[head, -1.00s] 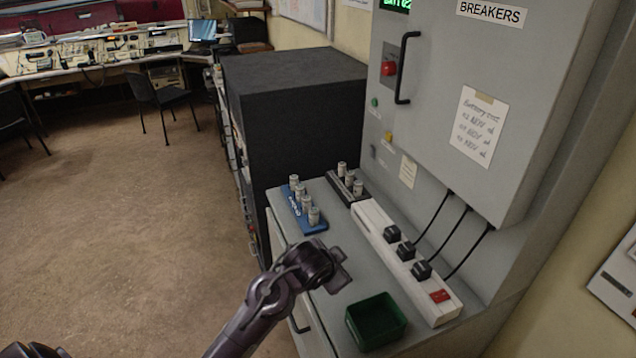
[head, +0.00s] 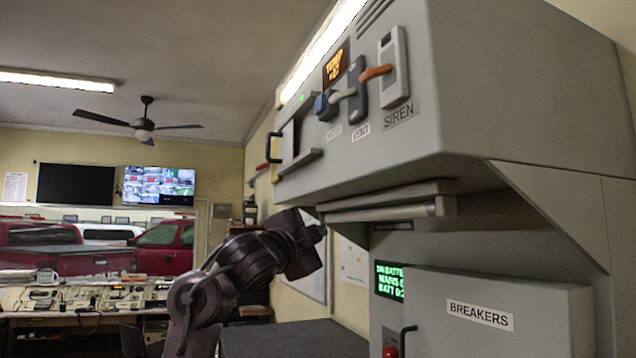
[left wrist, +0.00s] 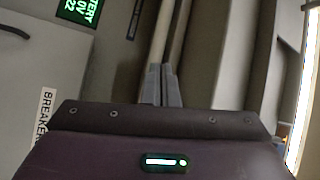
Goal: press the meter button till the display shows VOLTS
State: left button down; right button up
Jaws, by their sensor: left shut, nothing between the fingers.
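A small display (head: 336,64) with orange text, which seems to read TEMP with a second line, is on the overhead panel in the head view. My left gripper (head: 318,232) is raised below the overhead panel, apart from the button. In the left wrist view its two grey fingers (left wrist: 160,85) are together and empty. My right gripper is in neither view.
Beside the button are a pale lever (head: 343,95) and an orange lever (head: 376,72), over VENT and SIREN labels. A rail (head: 390,204) juts out under the panel. The breaker cabinet (head: 490,320) and a green-lit display (head: 390,280) are lower right. Open room lies left.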

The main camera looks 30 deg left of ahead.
aim_at(320, 105)
pick_arm(q)
jog(key=s+a+r+m+t+h, duration=0.1)
jog(key=s+a+r+t, duration=0.1)
jog(key=s+r, duration=0.6)
jog(key=s+a+r+m+t, duration=0.1)
jog(key=s+a+r+m, duration=0.1)
jog(key=s+r, duration=0.6)
notch_tip(320, 105, up, 6)
jog(key=shift+a+f+t+h+p, duration=0.15)
jog(key=shift+a+t+h+p, duration=0.1)
jog(key=shift+t+h+p, duration=0.2)
jog(key=shift+w+d, duration=0.1)
jog(key=w+d, duration=0.5)
jog(key=w, duration=0.1)
jog(key=shift+w+d+p, duration=0.15)
jog(key=shift+d+p, duration=0.1)
jog(key=shift+p, duration=0.2)
